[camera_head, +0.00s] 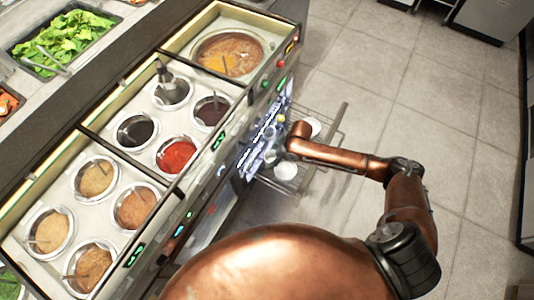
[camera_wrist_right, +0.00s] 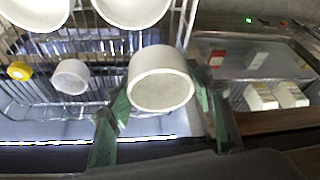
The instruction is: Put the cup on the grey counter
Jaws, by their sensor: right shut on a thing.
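A white cup (camera_wrist_right: 160,85) sits between the two greenish fingers of my right gripper (camera_wrist_right: 160,100) in the wrist view, and the fingers are shut on it from both sides. In the head view my right gripper (camera_head: 272,142) is low beside the sauce-well unit, over a wire rack, and the held cup is hard to make out there. A grey counter surface (camera_head: 112,48) runs along the upper left, behind the wells. My left gripper is not in view.
The wire rack (camera_head: 330,132) holds white bowls (camera_head: 286,171), and the wrist view shows a smaller cup (camera_wrist_right: 71,77) and a yellow item (camera_wrist_right: 19,71). The sauce-well unit (camera_head: 122,168) stands between the rack and grey counter. A lettuce tray (camera_head: 62,40) occupies part of that counter. Open tiled floor lies right.

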